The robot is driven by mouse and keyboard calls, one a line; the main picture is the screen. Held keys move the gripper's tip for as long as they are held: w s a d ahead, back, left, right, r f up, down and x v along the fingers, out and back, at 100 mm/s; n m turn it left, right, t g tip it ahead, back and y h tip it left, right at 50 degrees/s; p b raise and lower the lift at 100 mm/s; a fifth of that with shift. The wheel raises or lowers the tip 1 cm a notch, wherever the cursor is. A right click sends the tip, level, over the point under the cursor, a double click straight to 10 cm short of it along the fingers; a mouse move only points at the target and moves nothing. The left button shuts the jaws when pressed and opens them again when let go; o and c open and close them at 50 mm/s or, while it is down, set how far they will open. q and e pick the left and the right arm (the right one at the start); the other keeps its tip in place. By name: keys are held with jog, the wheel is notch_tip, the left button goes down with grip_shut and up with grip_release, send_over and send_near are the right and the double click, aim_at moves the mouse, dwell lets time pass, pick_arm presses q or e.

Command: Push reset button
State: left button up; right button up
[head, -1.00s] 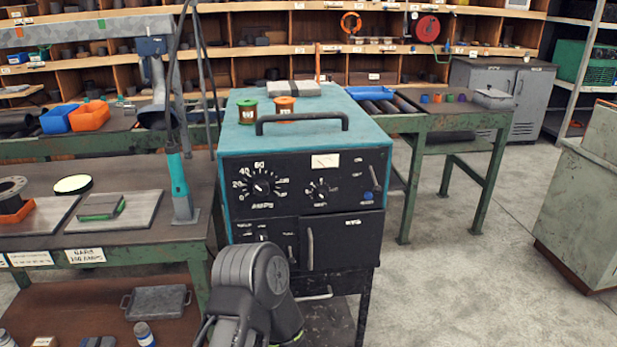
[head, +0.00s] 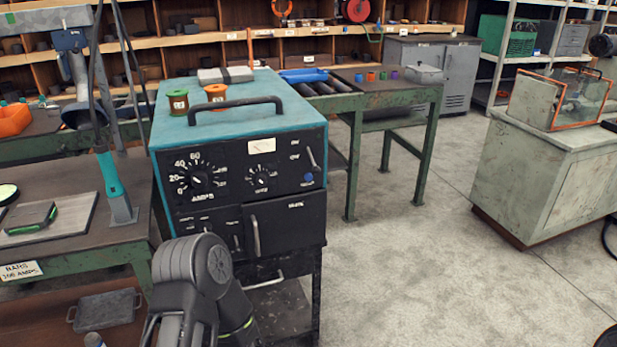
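A teal and black welding power machine (head: 242,165) stands in the middle of the head view on a dark stand. Its black front panel has an amps dial (head: 196,180), a smaller dial (head: 261,178), a white meter and a lever switch at the right. A small round blue button (head: 308,178) sits below the lever, near the panel's right edge. No label on it is readable. One of my arms rises at the bottom, in front of the machine's lower left part. Neither gripper shows, and nothing touches the blue button.
A green workbench (head: 70,250) stands at the left with a teal-handled tool upright on it. A roller table (head: 400,100) is behind right. A grey-green cabinet (head: 550,180) stands at the right. The floor (head: 420,270) between is clear. Two spools sit on the machine.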

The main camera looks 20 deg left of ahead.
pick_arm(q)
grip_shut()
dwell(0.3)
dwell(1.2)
